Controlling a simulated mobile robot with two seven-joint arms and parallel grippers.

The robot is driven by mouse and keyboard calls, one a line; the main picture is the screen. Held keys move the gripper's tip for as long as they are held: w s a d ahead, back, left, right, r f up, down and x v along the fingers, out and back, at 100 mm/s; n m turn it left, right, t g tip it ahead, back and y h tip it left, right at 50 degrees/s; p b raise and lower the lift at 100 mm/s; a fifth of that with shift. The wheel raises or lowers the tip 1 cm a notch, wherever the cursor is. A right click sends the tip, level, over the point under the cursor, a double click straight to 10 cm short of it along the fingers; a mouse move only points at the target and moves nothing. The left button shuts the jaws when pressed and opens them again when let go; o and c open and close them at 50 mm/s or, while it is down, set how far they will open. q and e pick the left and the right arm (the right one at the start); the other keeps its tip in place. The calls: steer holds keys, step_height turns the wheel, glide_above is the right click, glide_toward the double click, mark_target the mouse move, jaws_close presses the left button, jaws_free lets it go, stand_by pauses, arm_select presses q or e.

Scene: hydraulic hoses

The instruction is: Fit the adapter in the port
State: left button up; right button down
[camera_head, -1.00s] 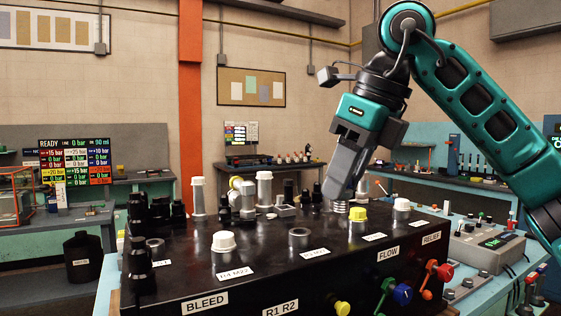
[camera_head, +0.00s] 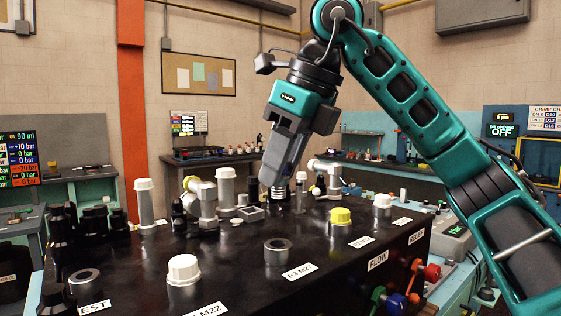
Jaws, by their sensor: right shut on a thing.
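My right gripper (camera_head: 277,180) points down over the black manifold block (camera_head: 225,275) and is shut on a small ribbed metal adapter (camera_head: 277,198). The adapter's lower end shows just below the fingertips; whether it touches the block cannot be told. An open metal ring port (camera_head: 278,251) lies nearer the camera, directly below the adapter in the picture, behind a label that seems to read R3 M27. Another open ring port (camera_head: 84,282) is at the front left. My left gripper is not in view.
A white cap (camera_head: 183,270) and a yellow cap (camera_head: 340,216) sit on the block either side of the nearer port. White-capped posts (camera_head: 145,202), metal fittings (camera_head: 205,205) and black fittings (camera_head: 95,220) crowd the back and left. Coloured knobs (camera_head: 417,275) stick out at the right front.

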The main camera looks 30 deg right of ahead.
mark_target(281, 197)
steer(key=shift+f+b, duration=2.05)
steer(key=shift+f, duration=0.85)
steer(key=shift+r, duration=0.1)
steer(key=shift+p, duration=0.35)
steer(key=shift+f+b, duration=0.95)
steer(key=shift+f, duration=0.4)
steer(key=c, duration=0.7)
jaws_free()
